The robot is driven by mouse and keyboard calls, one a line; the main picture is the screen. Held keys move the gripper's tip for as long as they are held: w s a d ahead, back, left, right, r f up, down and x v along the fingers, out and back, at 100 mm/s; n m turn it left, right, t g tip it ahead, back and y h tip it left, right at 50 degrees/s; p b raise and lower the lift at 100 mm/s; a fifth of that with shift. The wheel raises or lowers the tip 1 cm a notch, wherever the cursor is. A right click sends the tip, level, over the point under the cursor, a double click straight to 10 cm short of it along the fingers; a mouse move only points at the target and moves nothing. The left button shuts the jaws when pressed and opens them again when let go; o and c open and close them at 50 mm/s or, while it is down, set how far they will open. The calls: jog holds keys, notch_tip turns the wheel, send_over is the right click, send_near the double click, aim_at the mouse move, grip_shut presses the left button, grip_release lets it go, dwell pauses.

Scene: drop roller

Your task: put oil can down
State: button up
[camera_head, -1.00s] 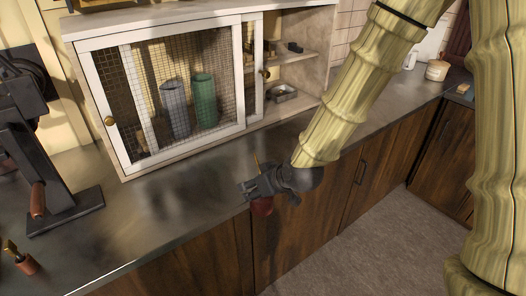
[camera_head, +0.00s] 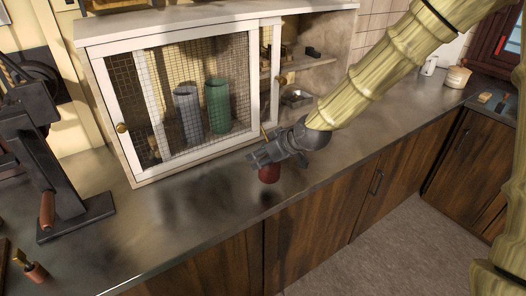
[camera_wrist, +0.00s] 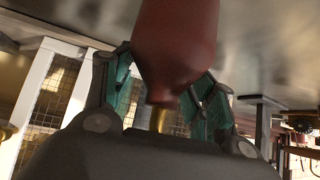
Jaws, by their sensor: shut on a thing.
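The oil can is dark red with a brass spout. The can appears apart from the counter; the exact gap is hard to tell.
A white cabinet with mesh doors (camera_head: 180,95) stands behind the gripper, holding a grey roll and a green roll (camera_head: 217,105). A black press-like machine (camera_head: 62,170) stands at left, with a small wooden-handled tool (camera_head: 36,271) in front. The counter between is clear.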

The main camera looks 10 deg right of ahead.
jog(key=shift+w+d+f+p, duration=0.2)
jog(key=shift+w+f+p, duration=0.15)
jog(key=shift+w+f, duration=0.5)
jog(key=shift+w+d+f+p, duration=0.15)
jog(key=shift+w+f+p, duration=0.25)
jog(key=shift+w, duration=0.8)
jog(key=shift+w+d+f+p, duration=0.25)
jog(key=shift+w+f, duration=0.55)
jog(key=shift+w, duration=0.2)
jog(key=o, duration=1.3)
jog(key=shift+f, duration=0.1)
jog(key=shift+c, duration=0.2)
